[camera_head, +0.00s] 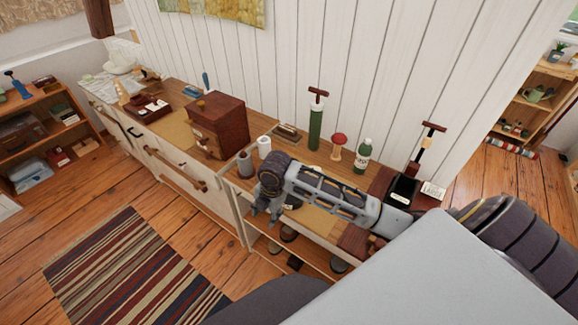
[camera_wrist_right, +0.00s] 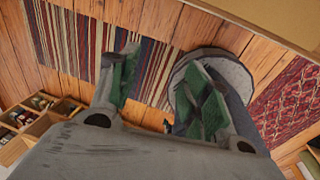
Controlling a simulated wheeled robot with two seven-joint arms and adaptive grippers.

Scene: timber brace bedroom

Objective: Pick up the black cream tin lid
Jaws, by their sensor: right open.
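I cannot pick out the black cream tin lid for certain in either view. My right arm reaches in from the right over the low bench (camera_head: 318,222), and its gripper (camera_head: 267,212) hangs over the bench's front left part. In the right wrist view, the two green-padded fingers of this gripper (camera_wrist_right: 152,92) are spread, with only floor and rug visible between them. The arm hides part of the bench top. Several dark items, too small to identify, lie on the shelf below. My left gripper is out of view.
A wooden box (camera_head: 217,125) stands on the cabinet to the left. Two spools, a brush (camera_head: 287,132), a green pump-like tool (camera_head: 316,125), a red-topped knob (camera_head: 337,145) and a green bottle (camera_head: 362,156) line the bench's back. A striped rug (camera_head: 135,270) lies on the floor.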

